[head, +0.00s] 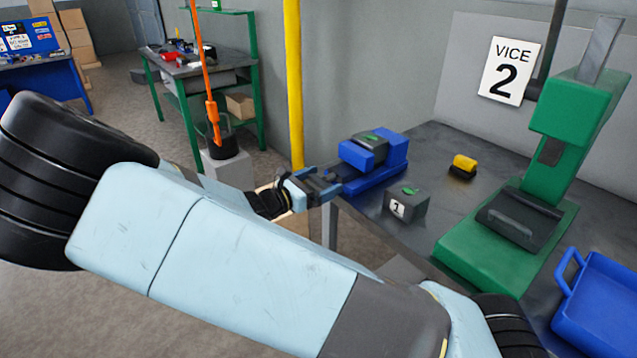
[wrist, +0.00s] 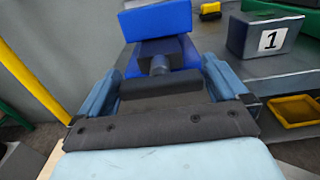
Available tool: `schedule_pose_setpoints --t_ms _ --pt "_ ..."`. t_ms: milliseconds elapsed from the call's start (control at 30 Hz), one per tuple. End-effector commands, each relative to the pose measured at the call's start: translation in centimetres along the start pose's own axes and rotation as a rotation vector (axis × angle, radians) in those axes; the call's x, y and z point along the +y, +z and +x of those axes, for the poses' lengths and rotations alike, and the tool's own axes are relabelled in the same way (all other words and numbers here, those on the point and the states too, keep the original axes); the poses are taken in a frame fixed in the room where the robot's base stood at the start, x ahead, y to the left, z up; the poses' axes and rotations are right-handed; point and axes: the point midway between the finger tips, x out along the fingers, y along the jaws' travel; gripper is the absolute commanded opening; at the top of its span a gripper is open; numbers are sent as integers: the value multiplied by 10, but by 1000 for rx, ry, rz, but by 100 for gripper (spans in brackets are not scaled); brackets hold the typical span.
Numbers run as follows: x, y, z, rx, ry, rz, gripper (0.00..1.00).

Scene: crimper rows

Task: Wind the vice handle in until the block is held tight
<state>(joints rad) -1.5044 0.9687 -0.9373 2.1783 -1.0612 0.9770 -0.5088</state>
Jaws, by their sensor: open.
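The blue vice (head: 378,176) stands at the left end of the dark bench; it also shows ahead in the wrist view (wrist: 155,20). A dark block (head: 372,140) with a green mark on top sits between its blue jaws; I cannot tell if they touch it. In the wrist view a grey screw (wrist: 158,64) comes out of the vice towards me, with a dark bar (wrist: 160,86), seemingly the handle, at its near end. My gripper (head: 327,187) is open at the vice's front. Its fingers (wrist: 160,78) lie either side of the bar, contact unclear.
A dark box marked 1 (head: 407,205) stands right of the vice. Behind it lies a yellow-and-black object (head: 463,166). A green press (head: 560,150) and a blue tray (head: 597,305) fill the bench's right. A yellow post (head: 293,80) rises left of the bench.

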Motion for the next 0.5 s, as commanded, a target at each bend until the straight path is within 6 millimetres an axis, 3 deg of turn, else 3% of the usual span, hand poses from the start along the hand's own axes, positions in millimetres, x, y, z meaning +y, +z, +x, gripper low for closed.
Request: schedule_pose_setpoints --t_ms 100,500 --pt "0 0 0 0 0 0 99" --pt "2 0 -4 0 2 1 64"
